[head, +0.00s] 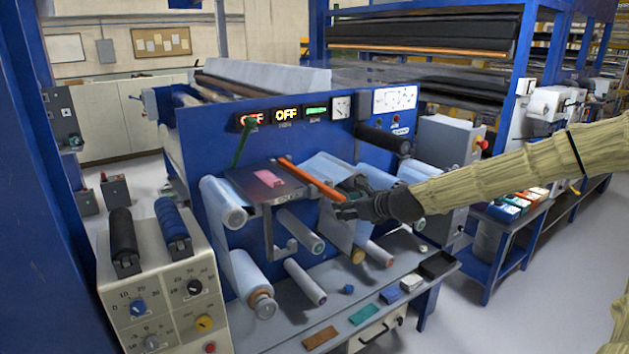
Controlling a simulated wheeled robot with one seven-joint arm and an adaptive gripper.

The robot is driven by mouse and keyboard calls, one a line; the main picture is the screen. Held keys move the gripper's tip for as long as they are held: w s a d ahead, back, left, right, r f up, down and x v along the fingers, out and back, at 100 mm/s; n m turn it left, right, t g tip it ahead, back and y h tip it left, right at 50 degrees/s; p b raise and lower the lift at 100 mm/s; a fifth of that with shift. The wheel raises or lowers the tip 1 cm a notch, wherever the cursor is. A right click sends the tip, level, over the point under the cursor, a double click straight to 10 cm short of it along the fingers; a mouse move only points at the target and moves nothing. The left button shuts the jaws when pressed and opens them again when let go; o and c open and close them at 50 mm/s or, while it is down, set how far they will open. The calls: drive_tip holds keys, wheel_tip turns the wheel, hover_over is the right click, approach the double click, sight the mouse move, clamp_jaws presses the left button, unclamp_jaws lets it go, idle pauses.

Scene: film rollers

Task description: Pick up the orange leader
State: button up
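The orange leader (308,177) is a narrow, straight orange strip on the front of the blue machine. It slants down to the right from beside a small grey shelf, over a pale film sheet. My gripper (345,199), dark, reaches in from the right at the strip's lower right end. That end meets or passes between the fingertips in the picture. The fingers are small and partly overlap the strip, so I cannot tell whether they touch it or have closed on it.
The grey shelf (238,183) holds a pink block (269,178). Pale film rolls (225,205) stick out below it. The lower bench (290,318) carries several small coloured pieces and a black tray (438,265). A control box (150,280) with dark rollers stands at front left.

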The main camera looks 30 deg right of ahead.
sight(333, 191)
drive_tip(key=w+b, duration=0.1)
drive_tip(key=b, duration=0.1)
drive_tip(key=w+r+m+b, duration=0.1)
drive_tip(key=b, duration=0.1)
drive_tip(key=w+d+r+m+b, duration=0.1)
drive_tip(key=b, duration=0.2)
drive_tip(key=shift+w+t, duration=0.3)
drive_tip(key=shift+w, duration=0.05)
drive_tip(key=shift+w+r+p, duration=0.2)
drive_tip(key=shift+w+p, duration=0.05)
drive_tip(key=shift+p, duration=0.25)
drive_tip(key=shift+x, duration=1)
drive_tip(key=shift+w, duration=0.1)
drive_tip(key=shift+w+p, duration=0.1)
drive_tip(key=shift+p, duration=0.3)
